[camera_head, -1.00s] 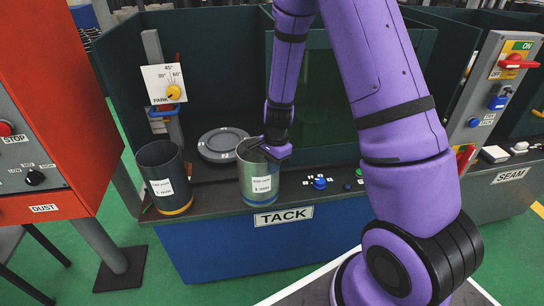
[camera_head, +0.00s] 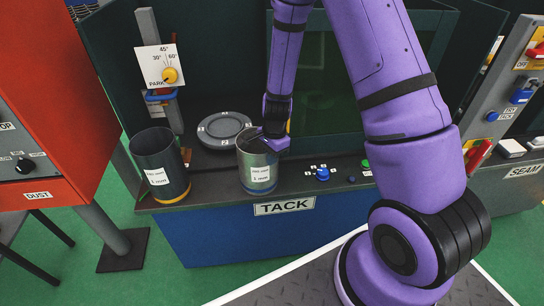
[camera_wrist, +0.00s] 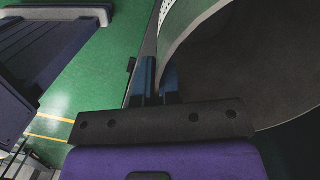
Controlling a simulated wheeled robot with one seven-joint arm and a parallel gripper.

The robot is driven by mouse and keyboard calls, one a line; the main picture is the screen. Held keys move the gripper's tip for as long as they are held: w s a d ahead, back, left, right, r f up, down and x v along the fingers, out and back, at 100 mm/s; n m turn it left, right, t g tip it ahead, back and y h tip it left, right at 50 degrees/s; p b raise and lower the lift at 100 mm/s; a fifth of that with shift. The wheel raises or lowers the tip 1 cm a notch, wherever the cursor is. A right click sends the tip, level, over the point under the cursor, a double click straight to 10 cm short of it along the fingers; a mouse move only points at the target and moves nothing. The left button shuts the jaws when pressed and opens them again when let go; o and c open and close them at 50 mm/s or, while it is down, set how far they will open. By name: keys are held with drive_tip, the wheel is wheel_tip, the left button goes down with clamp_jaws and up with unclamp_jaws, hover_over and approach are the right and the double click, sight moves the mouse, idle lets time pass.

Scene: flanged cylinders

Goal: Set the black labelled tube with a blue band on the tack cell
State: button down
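A grey metallic tube (camera_head: 258,168) with a white label with black print stands upright at the front of the tack cell's bench, with what looks like a thin blue band at its foot. My gripper (camera_head: 275,142) is at its right rim. In the wrist view my blue fingertips (camera_wrist: 158,80) are closed on either side of the tube wall (camera_wrist: 190,28). A darker, black labelled tube (camera_head: 158,163) with a yellow-orange band stands to the left. The tack cell's round grey plate (camera_head: 222,128) lies behind the tubes and is empty.
A dial panel (camera_head: 161,68) on a post stands behind the dark tube. A TACK sign (camera_head: 284,207) is on the blue bench front. Buttons (camera_head: 322,174) sit right of the grey tube. A red DUST cabinet (camera_head: 45,110) is at left; the SEAM station (camera_head: 520,172) is at right.

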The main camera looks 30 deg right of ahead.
drive_tip(key=shift+f, duration=0.1)
drive_tip(key=c, duration=1.3)
unclamp_jaws()
wheel_tip(320, 180, up, 22)
drive_tip(key=s+d+n+t, duration=0.1)
drive_tip(key=s+n, duration=0.2)
drive_tip(key=shift+s+d+r+n+t+h, duration=0.25)
drive_tip(key=shift+s+r+n+t, duration=0.5)
drive_tip(key=shift+s+r+n, duration=1.95)
drive_tip(key=shift+s+d+r+n+t+h, duration=0.2)
drive_tip(key=shift+s+r+n+t, duration=0.9)
drive_tip(key=shift+s+r, duration=2.8)
drive_tip(key=shift+s+d+r+n+t+h, duration=0.25)
drive_tip(key=shift+s+r+n+t, duration=0.2)
drive_tip(key=shift+s+r+n, duration=2.8)
